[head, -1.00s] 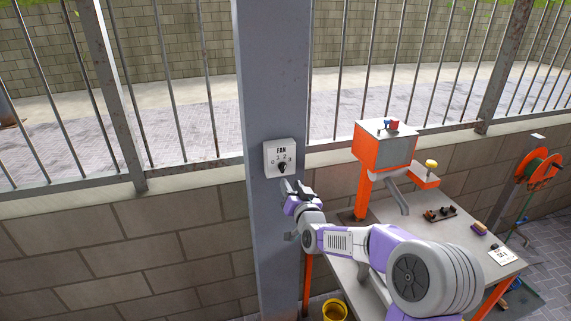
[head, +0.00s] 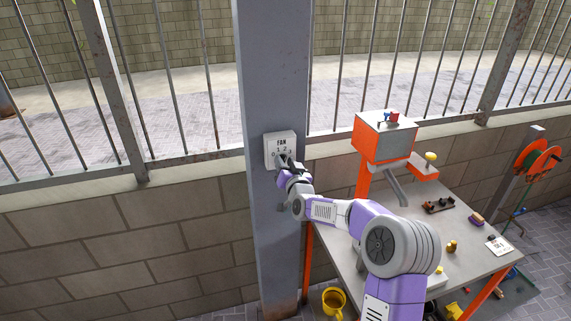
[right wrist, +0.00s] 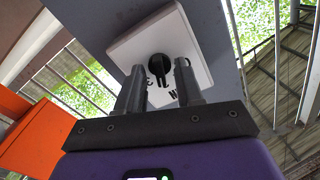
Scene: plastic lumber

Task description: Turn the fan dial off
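The fan switch plate (head: 280,141) is a white box marked FAN and numbers, mounted on the grey post. Its black dial (right wrist: 158,67) shows in the right wrist view; in the head view my right gripper largely covers it. My right gripper (head: 288,166) is at the lower part of the plate. In the right wrist view its two fingers (right wrist: 160,82) are apart, with the dial's black knob between and just beyond their tips. I cannot tell whether they touch it. My left gripper is not in view.
The grey post (head: 275,240) stands before a block wall (head: 120,250) with metal bars above. At right is a work table (head: 470,245) with an orange machine (head: 384,140) and small items. A yellow bucket (head: 334,300) stands below.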

